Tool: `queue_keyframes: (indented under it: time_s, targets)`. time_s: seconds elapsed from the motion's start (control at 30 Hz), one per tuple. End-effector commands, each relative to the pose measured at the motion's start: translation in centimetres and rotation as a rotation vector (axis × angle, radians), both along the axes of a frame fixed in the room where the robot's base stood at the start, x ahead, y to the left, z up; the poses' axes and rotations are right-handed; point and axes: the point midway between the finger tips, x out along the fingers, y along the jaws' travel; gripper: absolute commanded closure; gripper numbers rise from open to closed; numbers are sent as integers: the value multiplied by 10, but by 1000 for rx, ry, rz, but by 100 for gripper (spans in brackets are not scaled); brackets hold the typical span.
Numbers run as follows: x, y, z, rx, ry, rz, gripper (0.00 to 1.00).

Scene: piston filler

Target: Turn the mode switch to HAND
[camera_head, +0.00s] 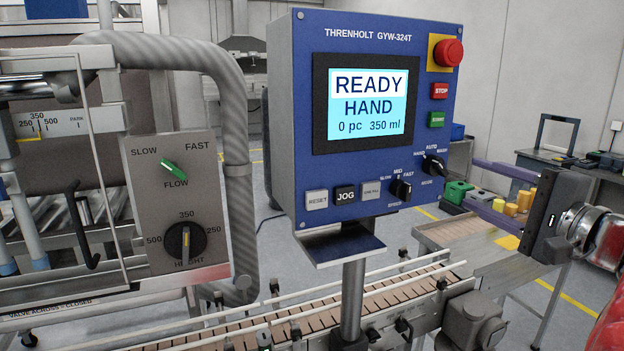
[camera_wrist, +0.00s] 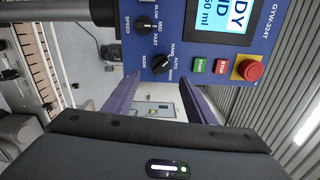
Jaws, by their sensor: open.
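The mode switch (camera_head: 433,165) is a black rotary knob at the lower right of the blue control panel. Labels HAND, AUTO and another position stand around it. The screen (camera_head: 367,103) reads READY, HAND, 0 pc, 350 ml. I cannot clearly tell the knob's pointer direction. The knob also shows in the wrist view (camera_wrist: 161,65), just beyond the fingertips. My gripper (camera_head: 469,183) is open and empty, its two purple fingers pointing at the panel from the right. In the wrist view my gripper (camera_wrist: 157,84) has the knob between the fingers' lines, apparently without contact.
The speed knob (camera_head: 401,189) is left of the mode switch. Stop (camera_head: 440,91) and start (camera_head: 436,119) buttons and a red emergency button (camera_head: 448,52) sit above. A conveyor (camera_head: 330,302) runs below the panel. Grey flow and height controls (camera_head: 178,204) stand left.

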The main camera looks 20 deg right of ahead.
Motion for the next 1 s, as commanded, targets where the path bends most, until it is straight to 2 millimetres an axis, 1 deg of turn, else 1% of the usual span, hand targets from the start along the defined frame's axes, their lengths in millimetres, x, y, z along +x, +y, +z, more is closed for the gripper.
queue_keyframes:
  time_s: [0.03, 0.2, 0.4, 0.57, 1.0]
  targets:
    - [-6, -1, 0, 0, 0, -4, 49]
    - [-25, -1, 0, 0, 0, -3, 49]
    - [-39, -1, -1, 1, 1, -1, 49]
    - [-42, -1, -1, 1, 1, 1, 49]
    - [-40, 0, -2, 1, 8, 3, 49]
